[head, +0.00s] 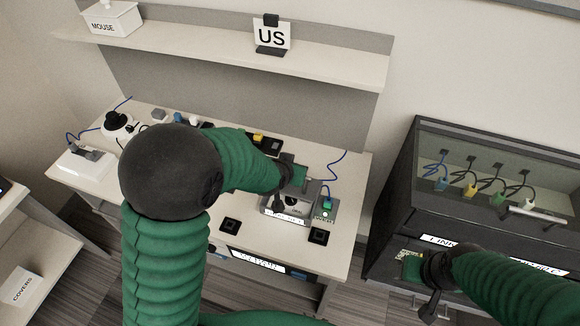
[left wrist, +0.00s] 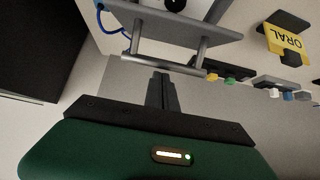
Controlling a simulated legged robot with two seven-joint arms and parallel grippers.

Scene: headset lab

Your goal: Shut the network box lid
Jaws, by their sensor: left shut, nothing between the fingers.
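A small grey box (head: 288,208) with a white label on its front stands near the right end of the desk; I take it as the network box. Its grey lid panel (left wrist: 195,22) shows in the left wrist view, with a bar handle (left wrist: 157,64) on two posts. My left gripper (head: 281,203) is over this box and hides much of it. In the left wrist view its fingers (left wrist: 161,88) are shut and empty, close to the handle bar; I cannot tell whether they touch. My right gripper (head: 430,310) is at the lower right, its fingers too small to read.
A dark cabinet (head: 392,215) with a glass front and several coloured plugs stands right of the desk (head: 345,215). A unit with a green plug (head: 326,206) and blue cable is beside the box. Two black square pads (head: 318,236) lie in front. A shelf (head: 335,62) hangs above.

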